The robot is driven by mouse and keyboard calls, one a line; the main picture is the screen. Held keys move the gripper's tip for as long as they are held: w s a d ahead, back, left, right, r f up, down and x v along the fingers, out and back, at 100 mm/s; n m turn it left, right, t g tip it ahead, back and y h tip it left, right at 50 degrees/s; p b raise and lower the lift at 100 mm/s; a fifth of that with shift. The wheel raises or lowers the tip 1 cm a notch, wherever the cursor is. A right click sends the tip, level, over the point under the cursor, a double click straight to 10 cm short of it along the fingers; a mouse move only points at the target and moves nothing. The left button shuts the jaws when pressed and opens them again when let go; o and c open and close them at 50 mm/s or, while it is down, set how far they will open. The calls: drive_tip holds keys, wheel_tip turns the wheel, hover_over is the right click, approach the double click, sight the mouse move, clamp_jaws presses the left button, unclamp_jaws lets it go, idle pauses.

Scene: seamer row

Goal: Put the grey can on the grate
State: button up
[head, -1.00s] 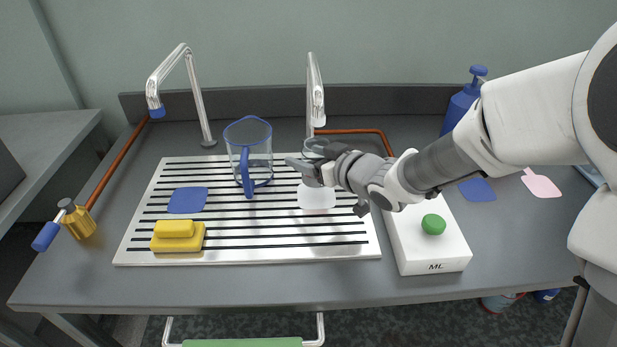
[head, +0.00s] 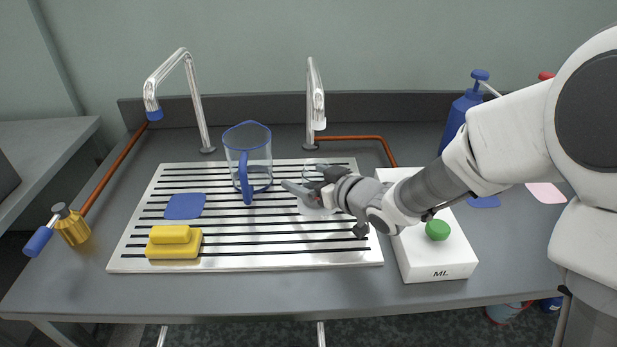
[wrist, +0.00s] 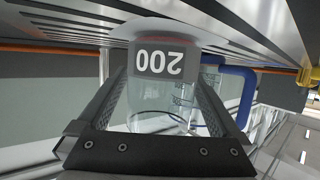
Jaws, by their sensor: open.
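I see no plain grey can. A clear vessel with a grey label marked 200 (wrist: 165,62) shows upside down in the wrist view, between my fingers. Its rim shows in the head view (head: 316,163), behind my gripper. My gripper (head: 297,190) is open, with one finger on each side of the vessel; whether they touch it I cannot tell. The grate (head: 230,262) is a pale metal board with dark slots on the counter. The vessel is over a white pad (wrist: 185,27) on the grate's right part and seems to stand on it.
A clear jug with a blue handle (head: 245,175) stands on the grate, left of my gripper. A blue pad (head: 185,207) and a yellow block (head: 172,243) are further left. A white box with a green knob (head: 437,262) is at the right. Two taps (head: 196,105) rise behind.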

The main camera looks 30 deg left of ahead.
sight(312, 175)
drive_tip(key=shift+r, duration=0.25)
drive_tip(key=p+v, duration=0.2)
drive_tip(key=v, duration=0.5)
drive_tip(key=shift+s+d+p, duration=0.15)
drive_tip(key=shift+d+p, duration=0.1)
drive_tip(key=shift+p, duration=0.05)
